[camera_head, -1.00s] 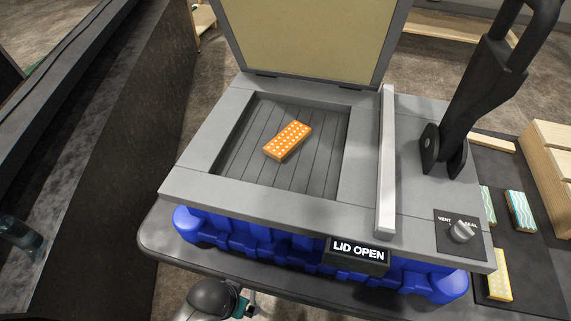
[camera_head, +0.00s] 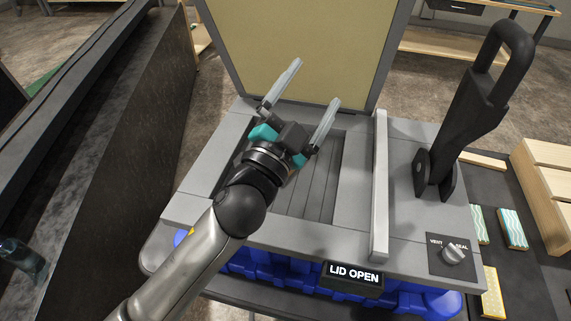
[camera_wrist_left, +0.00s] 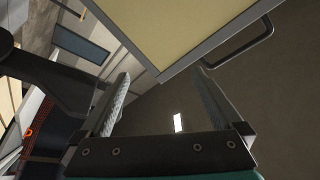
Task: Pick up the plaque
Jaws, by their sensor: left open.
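My left gripper (camera_head: 315,82) is open, with two pale fingers spread over the console's recessed bay (camera_head: 318,190) and pointing toward the raised lid. In the left wrist view its fingers (camera_wrist_left: 162,73) have nothing between them. The orange plaque with white dots is hidden behind my left arm and gripper in the head view. A small orange patch (camera_wrist_left: 28,132) at the left edge of the left wrist view seems to be part of it, on the slatted floor. My right gripper is not in view.
The tan lid (camera_head: 290,50) stands open behind the bay. A grey bar (camera_head: 380,190) and a tall black lever handle (camera_head: 470,125) stand to the right. A vent/seal knob (camera_head: 453,253) and a "LID OPEN" display (camera_head: 353,276) are in front. Patterned blocks (camera_head: 514,228) lie right.

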